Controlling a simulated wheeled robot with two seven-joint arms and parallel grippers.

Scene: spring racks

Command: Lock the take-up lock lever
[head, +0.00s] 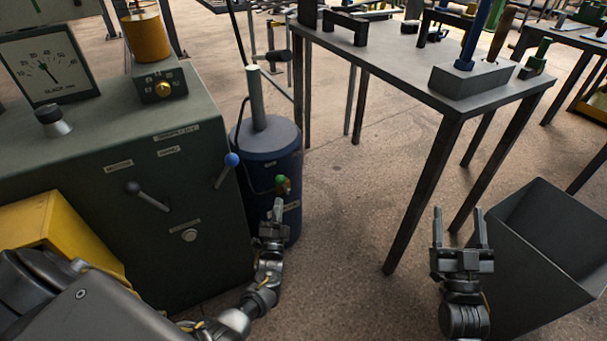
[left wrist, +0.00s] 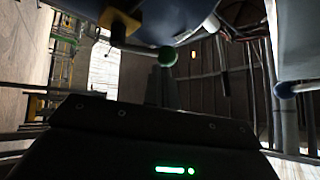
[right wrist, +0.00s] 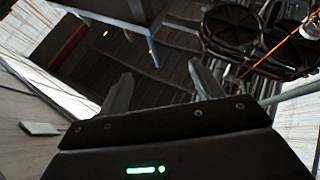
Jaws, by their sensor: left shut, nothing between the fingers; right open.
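A dark green cabinet (head: 105,190) at left carries a lever with a black knob (head: 133,187) and a lever with a blue knob (head: 232,159). The small labels are too blurred to tell which is the take-up lock lever. A green knob (head: 283,181) sits on a brass fitting on a dark blue cylinder (head: 268,150); it also shows in the left wrist view (left wrist: 167,56). My left gripper (head: 278,204) is shut and empty, just below the green knob; contact cannot be told. My right gripper (head: 461,218) is open and empty at lower right.
A grey metal table (head: 395,50) with fixtures stands at the back, its legs reaching down near my right gripper. An open grey bin (head: 545,235) is beside that gripper. A yellow box (head: 60,225) is in front of the cabinet. The floor between cylinder and table is clear.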

